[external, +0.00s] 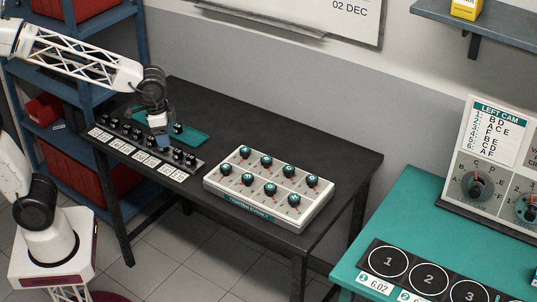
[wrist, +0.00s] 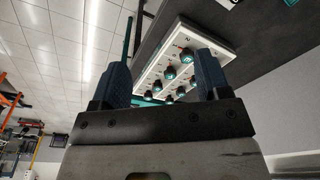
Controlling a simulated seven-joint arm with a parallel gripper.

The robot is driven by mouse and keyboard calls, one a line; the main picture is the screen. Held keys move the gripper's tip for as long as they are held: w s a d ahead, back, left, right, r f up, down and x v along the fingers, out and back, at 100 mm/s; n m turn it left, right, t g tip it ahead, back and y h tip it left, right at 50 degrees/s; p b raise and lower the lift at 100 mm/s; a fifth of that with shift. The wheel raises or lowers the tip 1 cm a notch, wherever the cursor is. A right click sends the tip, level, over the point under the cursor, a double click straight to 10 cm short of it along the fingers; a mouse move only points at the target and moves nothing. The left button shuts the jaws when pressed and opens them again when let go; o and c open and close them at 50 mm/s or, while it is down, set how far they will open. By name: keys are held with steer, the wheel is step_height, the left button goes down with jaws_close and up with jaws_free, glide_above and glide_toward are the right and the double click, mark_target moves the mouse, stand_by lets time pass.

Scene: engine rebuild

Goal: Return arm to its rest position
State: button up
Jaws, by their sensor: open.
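My gripper (external: 158,138) is over the left part of the dark table (external: 330,153), close above the row of small black parts on a strip (external: 190,152). In the wrist view my gripper (wrist: 162,75) shows two blue fingers held wide apart, with nothing between them in its grasp. The wrist camera looks sideways across the table, with a white tray of teal-topped knobs beyond the fingers. My arm reaches in from the upper left. Whether the fingertips touch any part below is hard to tell.
The white tray (external: 262,208) with several teal-topped knobs stands on the table's right half. A teal mat (external: 183,139) lies behind the strip. A blue shelf (external: 88,75) stands at the left. A teal bench (external: 420,225) with numbered circles and a dial panel (external: 452,187) is at right.

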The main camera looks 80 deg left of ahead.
steer(key=s+d+n+t, duration=0.1)
steer(key=s, duration=1.8)
steer(key=shift+s+d+r, duration=0.25)
steer(key=shift+s+d, duration=0.1)
steer(key=shift+s, duration=0.05)
steer(key=shift+w+r, duration=0.1)
steer(key=shift+w, duration=0.05)
stand_by(1.8)
